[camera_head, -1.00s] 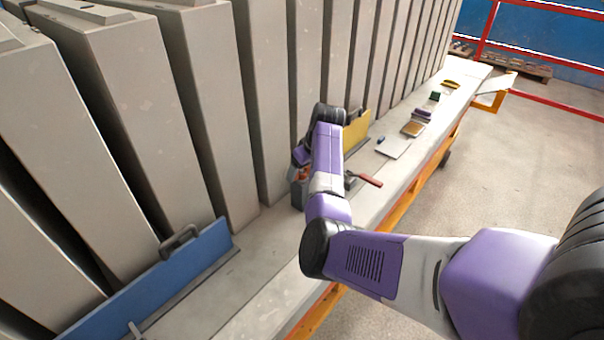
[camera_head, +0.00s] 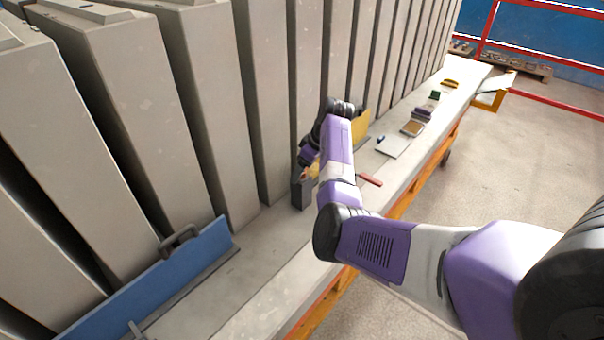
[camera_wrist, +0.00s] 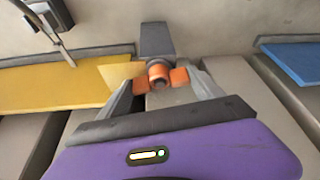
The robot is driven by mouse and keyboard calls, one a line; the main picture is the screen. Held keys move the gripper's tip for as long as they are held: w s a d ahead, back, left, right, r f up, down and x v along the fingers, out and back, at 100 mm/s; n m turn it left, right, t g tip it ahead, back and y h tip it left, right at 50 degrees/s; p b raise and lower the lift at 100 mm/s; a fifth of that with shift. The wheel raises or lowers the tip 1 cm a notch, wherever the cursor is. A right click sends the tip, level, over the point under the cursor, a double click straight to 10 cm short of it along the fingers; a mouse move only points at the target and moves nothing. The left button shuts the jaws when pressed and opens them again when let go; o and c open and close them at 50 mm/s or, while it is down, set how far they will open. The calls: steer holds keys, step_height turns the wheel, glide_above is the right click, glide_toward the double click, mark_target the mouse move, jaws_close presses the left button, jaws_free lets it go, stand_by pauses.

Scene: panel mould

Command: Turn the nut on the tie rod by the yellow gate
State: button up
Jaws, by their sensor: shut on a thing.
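The yellow gate (camera_head: 358,130) stands on the bench beyond my wrist; in the wrist view it lies at the left (camera_wrist: 50,90). The nut (camera_wrist: 158,70) shows as a small round piece in front of a dark grey block (camera_wrist: 156,40). My gripper (camera_wrist: 160,78) has its orange-tipped fingers on either side of the nut, shut on it. The tie rod is mostly hidden. In the head view my arm hides most of the gripper and the nut, and the dark block (camera_head: 300,190) shows just left of it.
Tall grey panels (camera_head: 215,100) line the left of the bench. A blue gate (camera_head: 165,275) with a handle stands in front. A red handle (camera_head: 370,179) lies partly behind my arm. Several small items and a white sheet (camera_head: 393,146) lie farther along the bench.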

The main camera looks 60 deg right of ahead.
steer(key=shift+s+f+n+y+b, duration=0.15)
steer(key=shift+n+y+b, duration=0.1)
steer(key=shift+n, duration=0.25)
steer(key=shift+f+n+y+b, duration=0.15)
steer(key=shift+n+y, duration=0.1)
steer(key=shift+n, duration=0.25)
steer(key=shift+r+n, duration=0.1)
steer(key=shift+n, duration=0.6)
steer(key=o, duration=1.5)
steer(key=shift+o, duration=0.3)
steer(key=shift+r, duration=0.1)
steer(key=shift+d+r, duration=0.1)
steer(key=shift+r, duration=0.2)
steer(key=b+v, duration=0.1)
steer(key=v, duration=0.6)
steer(key=shift+b, duration=0.4)
steer(key=shift+r, duration=0.1)
steer(key=shift+c, duration=0.2)
